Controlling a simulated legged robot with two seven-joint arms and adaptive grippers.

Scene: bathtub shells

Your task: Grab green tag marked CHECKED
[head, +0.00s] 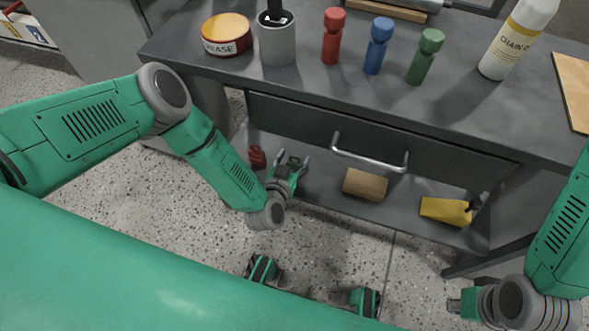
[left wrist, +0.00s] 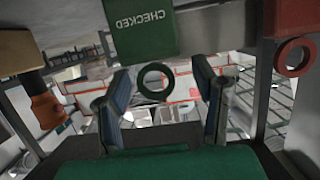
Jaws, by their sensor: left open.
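The green tag marked CHECKED (left wrist: 140,27) shows at the top of the left wrist view, its lettering upside down. A dark green ring (left wrist: 155,69) is below it in that picture, between the two fingers. My left gripper (left wrist: 164,84) is open around the ring's place in the picture; I see no finger touching it. In the head view my left gripper (head: 293,160) is in front of the workbench's lower shelf, below the drawer. I cannot make out the tag for sure there. My right gripper (head: 456,304) is at the lower right, partly cut off by its arm; its jaws are unclear.
A red ring (left wrist: 295,56) is at the right of the left wrist view. The lower shelf (head: 325,190) holds a brown block (head: 365,184) and a yellow item (head: 446,210). The drawer handle (head: 370,157) juts out above. A grease tin (head: 227,36) and bottles stand on the top.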

